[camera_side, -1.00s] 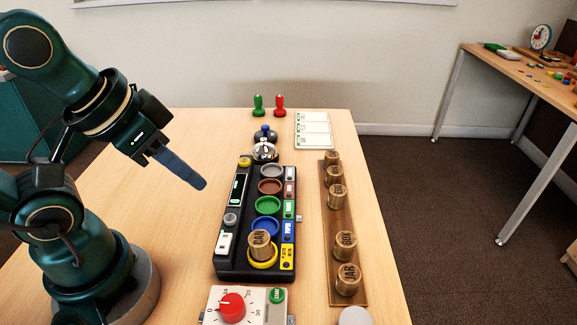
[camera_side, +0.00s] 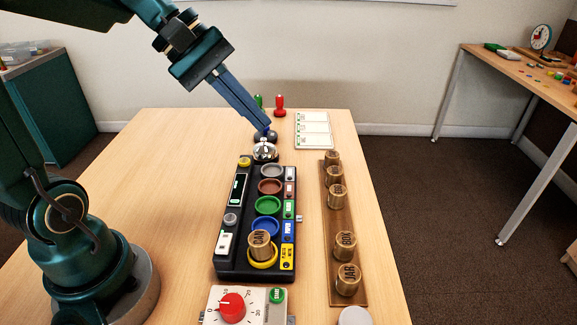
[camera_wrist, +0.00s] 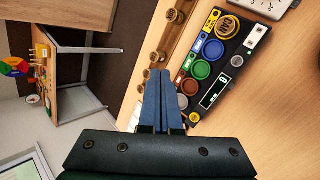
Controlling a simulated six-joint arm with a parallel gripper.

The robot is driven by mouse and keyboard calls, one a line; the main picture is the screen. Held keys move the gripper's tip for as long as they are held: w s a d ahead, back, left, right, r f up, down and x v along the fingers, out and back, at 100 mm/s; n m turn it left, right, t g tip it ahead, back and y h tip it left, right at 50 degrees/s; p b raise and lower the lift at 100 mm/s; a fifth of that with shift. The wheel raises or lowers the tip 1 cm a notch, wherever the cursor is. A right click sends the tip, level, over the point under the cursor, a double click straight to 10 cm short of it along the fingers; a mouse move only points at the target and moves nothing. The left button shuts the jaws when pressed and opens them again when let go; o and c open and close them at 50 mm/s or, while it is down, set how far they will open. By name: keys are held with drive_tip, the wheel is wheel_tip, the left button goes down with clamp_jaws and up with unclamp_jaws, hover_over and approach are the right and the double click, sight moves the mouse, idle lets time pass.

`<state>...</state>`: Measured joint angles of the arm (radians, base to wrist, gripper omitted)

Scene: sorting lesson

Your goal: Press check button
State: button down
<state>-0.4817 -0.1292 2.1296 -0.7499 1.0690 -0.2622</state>
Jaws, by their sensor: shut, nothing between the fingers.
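The black sorting console (camera_side: 218,262) stands mid-table, also in the wrist view (camera_wrist: 240,62). It has a small yellow button (camera_side: 244,162), a grey round button (camera_side: 230,219) and a white switch block (camera_side: 225,243). I cannot read which is the check button. The yellow button also shows in the wrist view (camera_wrist: 194,117). A silver bell (camera_side: 265,152) sits just behind the console. The fingers also fill the middle of the wrist view (camera_wrist: 160,72).
A brass weight (camera_side: 260,243) stands in the console's yellow cup; the other cups look empty. Several brass weights stand on a wooden rack (camera_side: 336,222) at right. A red-dial box (camera_side: 258,310) is in front. Green and red stamps (camera_side: 280,106) and white cards (camera_side: 313,130) are behind.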

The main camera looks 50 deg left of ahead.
drive_tip(key=w+a+n+t, duration=0.1)
drive_tip(key=w+a+n, duration=0.2)
drive_tip(key=a+n, duration=0.15)
drive_tip(key=n+t, duration=0.1)
drive_tip(key=n, duration=0.1)
hover_over(239, 162)
drive_tip(key=f, duration=0.3)
drive_tip(key=shift+w+a+f, duration=0.2)
drive_tip(key=shift+a+f, duration=0.1)
drive_tip(key=shift+a, duration=0.1)
drive_tip(key=shift+f, duration=4.4)
drive_tip(key=shift+f, duration=0.1)
drive_tip(key=shift+f, duration=0.3)
drive_tip(key=shift+f, duration=0.45)
drive_tip(key=shift+r, duration=0.9)
